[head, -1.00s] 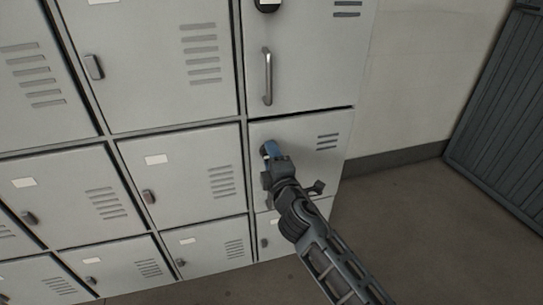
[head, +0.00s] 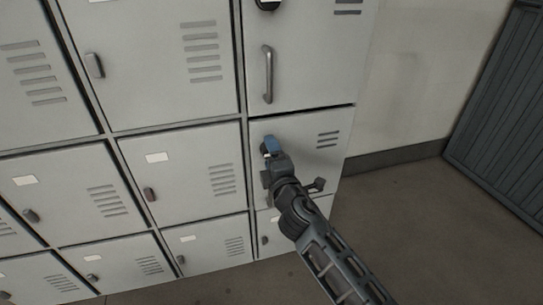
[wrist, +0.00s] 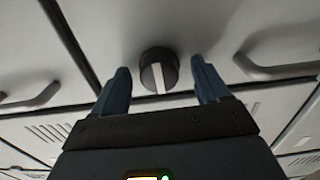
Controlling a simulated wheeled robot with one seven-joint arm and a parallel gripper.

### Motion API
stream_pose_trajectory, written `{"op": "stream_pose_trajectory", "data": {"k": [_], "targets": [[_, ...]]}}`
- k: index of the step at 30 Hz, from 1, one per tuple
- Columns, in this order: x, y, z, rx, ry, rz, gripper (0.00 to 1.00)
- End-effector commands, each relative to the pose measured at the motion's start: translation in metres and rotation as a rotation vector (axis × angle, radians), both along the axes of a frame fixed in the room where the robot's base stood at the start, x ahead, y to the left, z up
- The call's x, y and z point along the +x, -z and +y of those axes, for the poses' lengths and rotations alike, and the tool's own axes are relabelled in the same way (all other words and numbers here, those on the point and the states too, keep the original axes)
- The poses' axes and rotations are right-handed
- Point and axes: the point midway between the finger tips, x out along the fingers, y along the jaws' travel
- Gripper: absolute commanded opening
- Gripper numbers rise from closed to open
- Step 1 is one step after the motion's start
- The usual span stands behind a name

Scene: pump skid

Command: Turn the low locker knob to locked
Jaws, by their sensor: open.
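In the wrist view a round dark knob (wrist: 159,70) with a white stripe stands on a pale locker door. The stripe runs nearly upright in that picture. My gripper (wrist: 162,82) is open, with one blue finger on each side of the knob and a gap on both sides. In the head view my gripper (head: 271,147) is at the left part of the low right-hand locker door (head: 318,160). It hides the knob there. I cannot tell from these views how deep the fingers reach around the knob.
A bar handle (head: 267,75) is on the locker door above. Other grey lockers (head: 185,175) with small latches fill the left. Bare floor (head: 400,215) and a wall lie to the right, with a dark slatted panel (head: 505,110) at the far right.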

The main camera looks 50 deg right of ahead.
Motion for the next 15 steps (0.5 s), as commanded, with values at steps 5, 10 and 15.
{"op": "stream_pose_trajectory", "data": {"k": [5, 10, 15], "targets": [[-0.001, 0.000, 0.000, 0.000, 0.001, 0.000, 0.75], [-0.012, 0.001, 0.007, 0.000, 0.000, 0.000, 0.75], [-0.035, 0.002, 0.023, 0.000, -0.001, 0.001, 0.75]]}}
